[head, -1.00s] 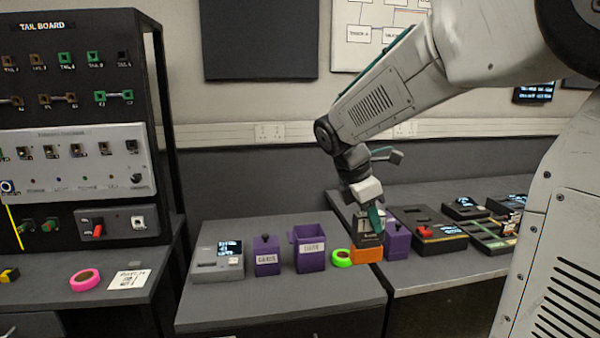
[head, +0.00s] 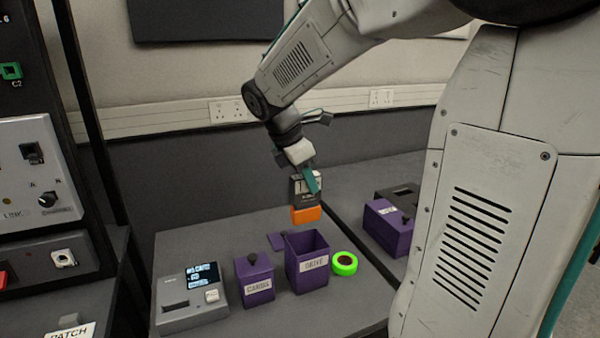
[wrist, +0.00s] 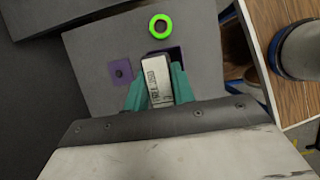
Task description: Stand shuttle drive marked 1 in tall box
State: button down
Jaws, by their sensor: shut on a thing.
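My gripper (head: 308,181) is shut on the shuttle drive (head: 304,195), a grey and dark block with an orange lower end (head: 306,215). The drive hangs upright in the air, apparently above the tall box. The tall box (head: 307,268) is purple, open at the top and labelled DRIVE. In the wrist view the drive (wrist: 157,75) sits between teal fingers (wrist: 158,88) and hides part of the tall box's opening (wrist: 177,53). I cannot make out a 1 on the drive.
A purple lidded box (head: 255,284) labelled CARDS stands left of the tall box. A green tape roll (head: 344,264) lies to its right. A grey device with a screen (head: 190,300) is farther left. The bench front is clear.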

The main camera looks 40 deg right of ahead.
aim_at(309, 200)
jog(key=shift+f, duration=2.85)
jog(key=shift+s+d, duration=0.1)
jog(key=shift+d, duration=0.1)
jog(key=shift+f, duration=5.05)
